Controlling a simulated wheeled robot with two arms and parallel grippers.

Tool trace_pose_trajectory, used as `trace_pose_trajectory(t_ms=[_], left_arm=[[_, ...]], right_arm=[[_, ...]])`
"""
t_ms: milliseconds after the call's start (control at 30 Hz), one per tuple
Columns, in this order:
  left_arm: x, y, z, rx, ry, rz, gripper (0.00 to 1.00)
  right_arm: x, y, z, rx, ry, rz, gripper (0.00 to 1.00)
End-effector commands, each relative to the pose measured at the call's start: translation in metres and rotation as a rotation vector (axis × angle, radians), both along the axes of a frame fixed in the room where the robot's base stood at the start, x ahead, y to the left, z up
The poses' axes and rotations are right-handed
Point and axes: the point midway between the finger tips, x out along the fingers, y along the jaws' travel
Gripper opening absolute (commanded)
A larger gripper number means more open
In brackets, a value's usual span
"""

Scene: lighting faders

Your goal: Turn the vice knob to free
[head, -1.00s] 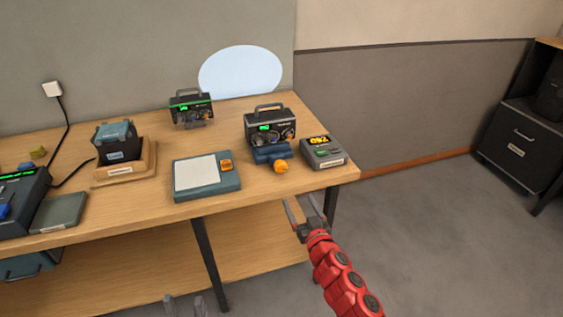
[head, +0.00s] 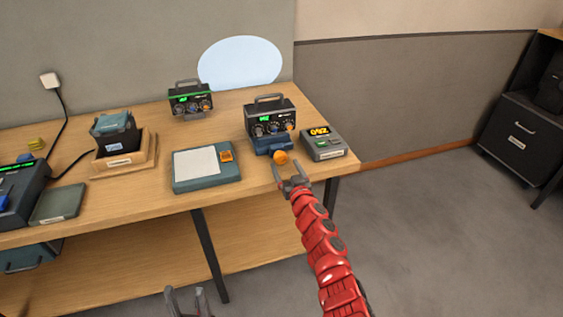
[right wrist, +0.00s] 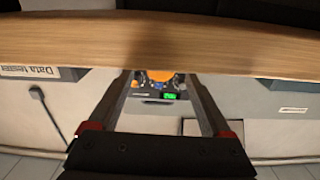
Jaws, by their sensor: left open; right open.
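The vice knob is an orange ball (head: 280,157) on the front of a blue vice (head: 268,144) near the right end of the table. The vice sits under a black device (head: 270,118) with a green display and dials. My right gripper (head: 289,169) is open just in front of the knob, its fingertips near the knob's lower edge. In the right wrist view the orange knob (right wrist: 160,76) shows between the open fingers; contact cannot be told. My left gripper (head: 187,298) is open and empty at the bottom edge, far from the vice.
A grey box (head: 323,145) with a yellow display stands right of the vice. A blue-grey pad (head: 206,183) with an orange button lies to the left. A second dial device (head: 190,99) stands behind. The table edge (head: 240,196) runs below the right gripper's fingers.

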Motion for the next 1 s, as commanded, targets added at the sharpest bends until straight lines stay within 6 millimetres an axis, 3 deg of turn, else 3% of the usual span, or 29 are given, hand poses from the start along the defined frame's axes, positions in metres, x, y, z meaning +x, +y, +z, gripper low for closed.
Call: trace_pose_trajectory(t_ms=[400,867,1000], left_arm=[[0.0,0.0,-0.023,0.0,0.0,0.0,0.5],[0.0,0.0,-0.025,0.0,0.0,0.0,0.5],[0.0,0.0,-0.025,0.0,0.0,0.0,0.5]], right_arm=[[0.037,0.01,-0.003,0.001,0.003,-0.002,0.83],[0.042,0.014,0.0,-0.001,0.001,0.003,0.83],[0.042,0.014,0.0,-0.001,0.001,0.003,0.6]])
